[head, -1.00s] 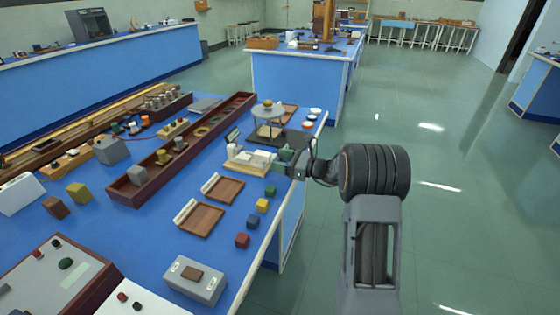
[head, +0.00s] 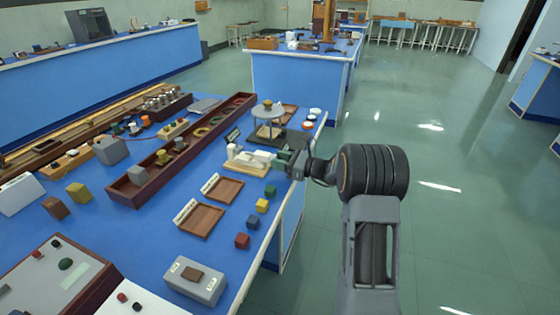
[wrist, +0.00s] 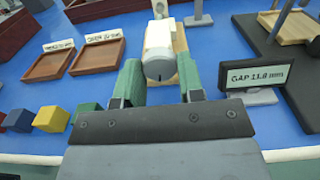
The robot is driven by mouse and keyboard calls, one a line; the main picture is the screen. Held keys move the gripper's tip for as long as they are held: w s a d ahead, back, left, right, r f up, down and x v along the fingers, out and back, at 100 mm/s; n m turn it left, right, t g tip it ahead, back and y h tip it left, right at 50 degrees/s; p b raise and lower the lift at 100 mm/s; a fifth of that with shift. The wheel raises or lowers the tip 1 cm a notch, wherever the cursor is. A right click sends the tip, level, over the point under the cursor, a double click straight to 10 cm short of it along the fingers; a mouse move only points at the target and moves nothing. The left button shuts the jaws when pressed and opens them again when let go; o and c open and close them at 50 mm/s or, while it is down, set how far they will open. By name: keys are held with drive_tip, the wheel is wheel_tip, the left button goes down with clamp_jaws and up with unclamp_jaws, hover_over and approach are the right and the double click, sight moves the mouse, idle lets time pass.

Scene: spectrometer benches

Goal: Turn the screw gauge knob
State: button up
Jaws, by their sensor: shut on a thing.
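The screw gauge (head: 246,161) is a pale, cream-and-white device on the blue bench near its right edge. In the wrist view its white barrel ends in a grey round knob (wrist: 159,68) facing me. My gripper (wrist: 159,82) has its two green fingers on either side of the knob and is shut on it; in the head view my gripper (head: 284,160) reaches in from the right. A small black sign (wrist: 255,76) beside the gauge reads "GAP" with a millimetre value, seemingly 11.8, slightly blurred.
Two brown trays (wrist: 96,57) with labels lie left of the gauge. Red, yellow and green cubes (head: 262,206) stand along the bench edge. A dark-based stand with a round top (head: 267,111) is behind the gauge. Open floor lies right of the bench.

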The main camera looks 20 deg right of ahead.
drive_tip(key=shift+f, duration=0.1)
drive_tip(key=n+b, duration=0.2)
drive_tip(key=shift+f+b, duration=0.15)
drive_tip(key=shift+b, duration=0.2)
drive_tip(key=n+b, duration=0.4)
drive_tip(key=b, duration=0.1)
drive_tip(key=shift+f+n, duration=0.1)
drive_tip(key=shift+n, duration=0.2)
drive_tip(key=n+b, duration=0.6)
drive_tip(key=b, duration=0.2)
drive_tip(key=shift+b, duration=0.35)
drive_tip(key=n+b, duration=0.4)
drive_tip(key=shift+b, duration=0.4)
drive_tip(key=n+b, duration=0.3)
drive_tip(key=b, duration=0.1)
drive_tip(key=shift+n, duration=0.3)
drive_tip(key=shift+r+n+b, duration=0.2)
drive_tip(key=shift+n+b, duration=0.6)
drive_tip(key=shift+n, duration=0.4)
drive_tip(key=shift+r+n, duration=0.1)
drive_tip(key=shift+n, duration=1.4)
